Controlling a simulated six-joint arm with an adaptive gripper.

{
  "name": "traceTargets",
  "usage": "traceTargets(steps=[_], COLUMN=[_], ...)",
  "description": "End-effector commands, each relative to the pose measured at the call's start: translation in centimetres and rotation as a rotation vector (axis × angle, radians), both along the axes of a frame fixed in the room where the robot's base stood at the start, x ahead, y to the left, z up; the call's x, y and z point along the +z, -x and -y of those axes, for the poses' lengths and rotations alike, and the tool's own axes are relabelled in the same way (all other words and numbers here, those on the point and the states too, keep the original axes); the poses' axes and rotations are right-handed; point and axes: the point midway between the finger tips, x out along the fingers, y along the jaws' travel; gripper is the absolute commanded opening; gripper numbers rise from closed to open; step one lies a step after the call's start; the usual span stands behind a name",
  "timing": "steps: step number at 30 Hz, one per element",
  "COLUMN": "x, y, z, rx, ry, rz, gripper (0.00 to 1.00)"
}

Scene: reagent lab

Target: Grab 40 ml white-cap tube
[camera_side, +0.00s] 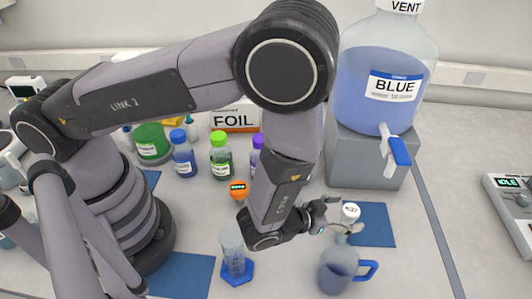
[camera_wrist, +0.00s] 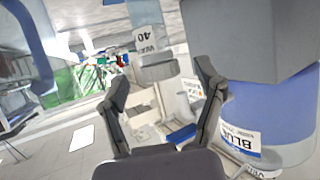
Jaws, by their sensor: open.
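The white-cap tube shows its pale cap (camera_side: 350,210) in the side view, beside the fingers of my gripper (camera_side: 341,213). Its clear body below is partly hidden by a finger and hard to make out. In the wrist view the tube (camera_wrist: 157,71) has a cap marked 40 (camera_wrist: 147,40) and lies ahead, roughly between the fingertips of my gripper (camera_wrist: 163,73). The fingers are spread apart, with nothing seen clamped. I cannot tell whether either finger touches the tube.
The large BLUE carboy (camera_side: 385,90) sits on a grey block (camera_side: 365,165) behind. A clear cylinder (camera_side: 232,250) stands to the left.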

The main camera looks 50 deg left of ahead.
Motion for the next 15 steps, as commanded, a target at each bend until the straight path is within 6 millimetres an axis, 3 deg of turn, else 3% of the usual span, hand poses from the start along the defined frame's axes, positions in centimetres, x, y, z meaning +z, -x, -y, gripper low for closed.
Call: traceTargets(steps=[4, 11, 15], x=[-0.7, -0.7, -0.7], y=[-1.5, -1.7, -1.7], z=[0.4, 0.5, 0.5], rx=[0.000, -0.001, -0.001], ry=[0.000, -0.001, -0.001], rz=[-0.001, -0.001, -0.001], gripper=[0.68, 0.68, 0.54])
